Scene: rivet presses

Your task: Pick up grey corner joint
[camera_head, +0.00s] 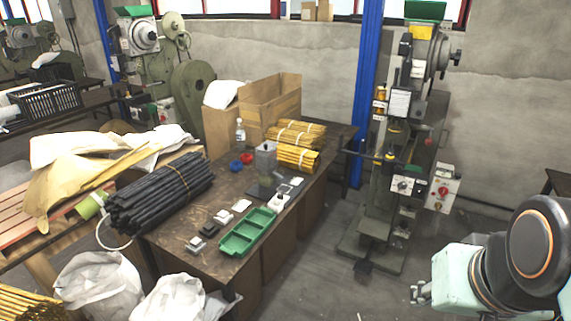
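Several small block-like parts lie near the front left of the dark worktable (180,238).
A green divided tray (248,232) lies beside the parts at the table's front edge. Black rods (160,195) lie to the left. White pieces (242,205), yellow rod bundles (297,157) and a cardboard box (270,101) are farther back. A rivet press (400,150) stands right of the table.

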